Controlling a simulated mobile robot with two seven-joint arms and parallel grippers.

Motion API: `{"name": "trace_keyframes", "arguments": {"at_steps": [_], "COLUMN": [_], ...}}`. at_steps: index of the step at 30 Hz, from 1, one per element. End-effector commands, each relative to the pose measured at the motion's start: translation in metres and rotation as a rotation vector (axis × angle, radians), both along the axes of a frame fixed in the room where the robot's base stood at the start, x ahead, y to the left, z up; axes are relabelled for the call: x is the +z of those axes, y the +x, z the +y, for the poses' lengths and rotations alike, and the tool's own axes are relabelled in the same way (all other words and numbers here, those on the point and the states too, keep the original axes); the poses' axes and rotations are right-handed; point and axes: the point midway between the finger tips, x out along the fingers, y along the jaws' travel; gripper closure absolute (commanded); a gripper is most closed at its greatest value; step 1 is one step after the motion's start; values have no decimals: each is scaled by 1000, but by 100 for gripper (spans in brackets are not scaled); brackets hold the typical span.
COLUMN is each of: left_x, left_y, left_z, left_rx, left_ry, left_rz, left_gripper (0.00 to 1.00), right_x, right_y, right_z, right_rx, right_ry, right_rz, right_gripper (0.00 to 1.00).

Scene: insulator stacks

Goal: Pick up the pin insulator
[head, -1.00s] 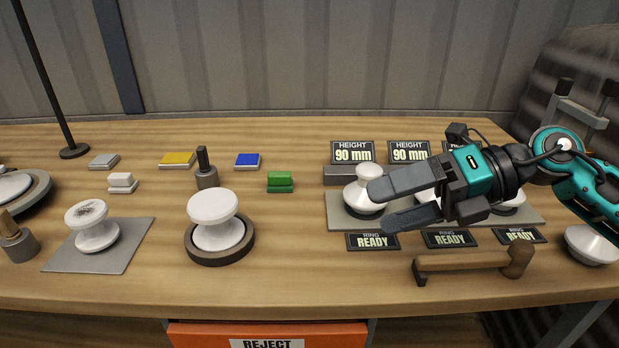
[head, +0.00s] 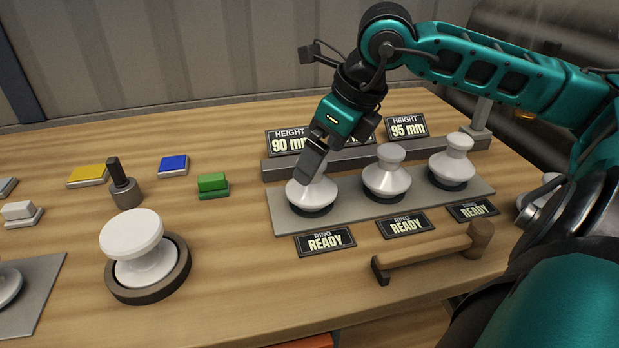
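Three white pin insulators stand upright in a row on a grey plate (head: 283,221): left (head: 318,195), middle (head: 387,178) and right (head: 452,168). My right gripper (head: 309,168) points down at the left insulator, its fingers seen nearly edge-on. They hide this insulator's top and neck. I cannot tell whether the fingers are closed on it or only around or in front of it. Another white insulator (head: 132,235) stands in a dark ring (head: 120,292) on the left. My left gripper is not in view.
Height signs (head: 407,127) stand behind the row, with "READY" labels (head: 325,241) in front. A wooden-handled hammer (head: 430,251) lies near the front edge. Green (head: 213,184), blue (head: 173,166) and yellow (head: 88,175) blocks and a dark-handled tool (head: 124,187) sit left. Front centre table is clear.

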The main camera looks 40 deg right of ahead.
Motion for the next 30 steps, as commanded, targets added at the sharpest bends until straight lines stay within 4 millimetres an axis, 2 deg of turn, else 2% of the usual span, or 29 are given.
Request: {"name": "trace_keyframes", "arguments": {"at_steps": [1,9,14,24,30], "left_x": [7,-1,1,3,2], "left_y": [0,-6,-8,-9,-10], "left_z": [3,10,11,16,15], "left_rx": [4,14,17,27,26], "left_ry": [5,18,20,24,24], "left_rz": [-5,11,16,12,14], "left_gripper": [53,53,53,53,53], "right_x": [1,-14,-22,-59,-62], "right_y": [2,6,10,25,26], "right_z": [1,3,5,9,9], "right_rx": [0,2,2,2,3], "right_ry": [3,3,8,5,2], "right_rz": [0,0,-2,-1,-2], "right_gripper": [0,0,0,0,0]}}
